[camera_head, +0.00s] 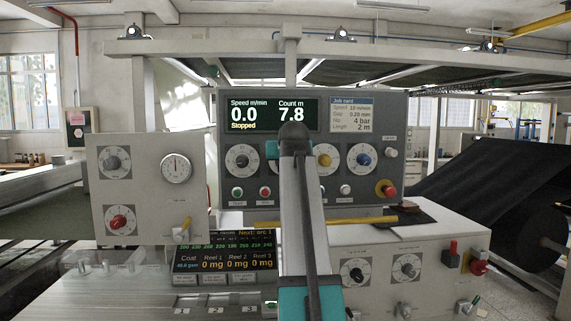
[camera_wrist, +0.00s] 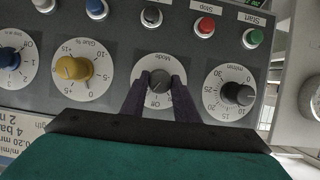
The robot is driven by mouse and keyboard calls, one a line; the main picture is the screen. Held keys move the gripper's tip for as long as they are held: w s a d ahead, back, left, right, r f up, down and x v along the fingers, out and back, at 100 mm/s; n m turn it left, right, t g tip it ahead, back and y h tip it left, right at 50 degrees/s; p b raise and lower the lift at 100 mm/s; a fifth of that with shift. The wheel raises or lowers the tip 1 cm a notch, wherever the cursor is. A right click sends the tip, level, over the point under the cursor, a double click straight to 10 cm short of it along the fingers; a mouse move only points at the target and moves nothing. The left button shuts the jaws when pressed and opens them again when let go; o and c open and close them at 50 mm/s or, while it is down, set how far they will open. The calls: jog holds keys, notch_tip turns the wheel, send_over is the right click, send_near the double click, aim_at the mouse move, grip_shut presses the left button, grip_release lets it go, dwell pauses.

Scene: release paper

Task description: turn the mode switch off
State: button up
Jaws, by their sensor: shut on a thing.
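The mode switch (camera_wrist: 160,78) is a dark round knob on a white dial, upside down in the middle of the wrist view. The word Mode is above it there and Off is printed below the knob. My gripper (camera_wrist: 159,82) has its two dark fingers on either side of the knob, shut on it. The knob's pointer is too small and too covered to read surely. In the head view my arm stands in front of the mode switch and hides it and the fingertips.
The control panel (camera_head: 400,125) has a display (camera_head: 268,114) reading speed 0.0, count 7.8 and Stopped. In the wrist view, a yellow knob (camera_wrist: 73,69) and a black meter knob (camera_wrist: 237,94) flank the mode dial. Red Stop (camera_wrist: 204,26) and green Start (camera_wrist: 253,38) buttons are close by.

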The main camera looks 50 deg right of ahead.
jog(key=n+h+b, duration=0.1)
jog(key=n, duration=0.1)
jog(key=n+g+h, duration=0.1)
jog(key=n, duration=0.1)
jog(key=shift+w+a+g+h+b, duration=0.1)
jog(key=shift+g+h+b, duration=0.2)
jog(key=shift+b, duration=0.05)
dwell(0.3)
jog(key=o, duration=1.1)
jog(key=shift+c, duration=0.2)
jog(key=shift+a, duration=0.15)
jog(key=p+v, duration=0.1)
jog(key=v, duration=1.2)
jog(key=shift+s, duration=0.25)
